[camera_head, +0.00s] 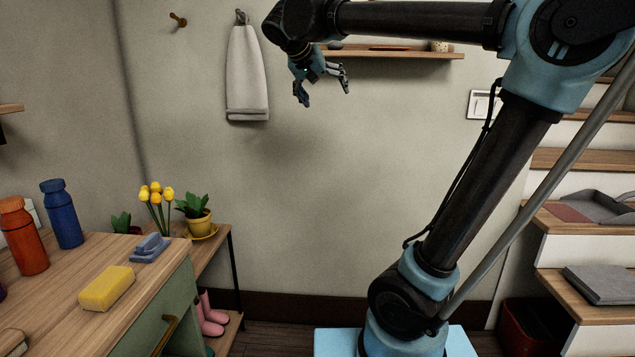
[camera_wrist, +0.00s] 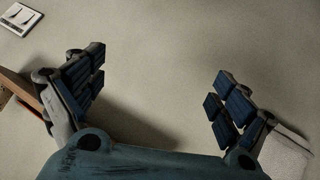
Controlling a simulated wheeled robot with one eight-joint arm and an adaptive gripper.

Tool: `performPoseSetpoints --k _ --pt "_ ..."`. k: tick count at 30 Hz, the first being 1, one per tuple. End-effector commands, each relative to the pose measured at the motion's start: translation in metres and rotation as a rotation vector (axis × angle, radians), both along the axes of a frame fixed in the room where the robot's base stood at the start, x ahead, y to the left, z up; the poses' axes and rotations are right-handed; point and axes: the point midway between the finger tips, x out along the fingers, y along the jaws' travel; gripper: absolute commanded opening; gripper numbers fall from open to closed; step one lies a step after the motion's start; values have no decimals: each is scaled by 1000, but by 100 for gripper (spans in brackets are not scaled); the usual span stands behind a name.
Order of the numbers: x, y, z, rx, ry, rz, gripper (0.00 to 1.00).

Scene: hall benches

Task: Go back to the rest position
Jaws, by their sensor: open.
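My gripper (camera_head: 322,92) hangs from my raised arm in the upper middle of the head view, in front of the bare wall. Its fingers point downward, apart and empty. In the wrist view my gripper (camera_wrist: 158,95) shows both blue-padded fingers spread wide, with only plain wall between them. It touches nothing that I can see.
A grey towel (camera_head: 246,75) hangs left of my gripper. A wall shelf (camera_head: 400,54) is just behind it. A wooden bench top (camera_head: 60,310) at lower left holds a yellow sponge (camera_head: 106,288), an orange bottle (camera_head: 24,237) and a blue bottle (camera_head: 62,214). Stairs (camera_head: 585,252) rise at right.

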Motion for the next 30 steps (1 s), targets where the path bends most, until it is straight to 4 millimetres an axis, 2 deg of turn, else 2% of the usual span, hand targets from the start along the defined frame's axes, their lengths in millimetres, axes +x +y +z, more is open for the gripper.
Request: performPoseSetpoints --k 1,6,12,15,22,27,30 --pt "-7 -21 -19 3 39 -12 94" --pt "-37 -75 -84 27 174 -16 94" --pt "-81 -123 -161 82 311 -1 94" --pt "-106 -141 -200 120 369 11 94" --pt "-163 -168 -287 223 467 55 94" --pt "-204 -174 -348 307 506 98 94" --pt "-222 -173 -378 348 516 123 94"
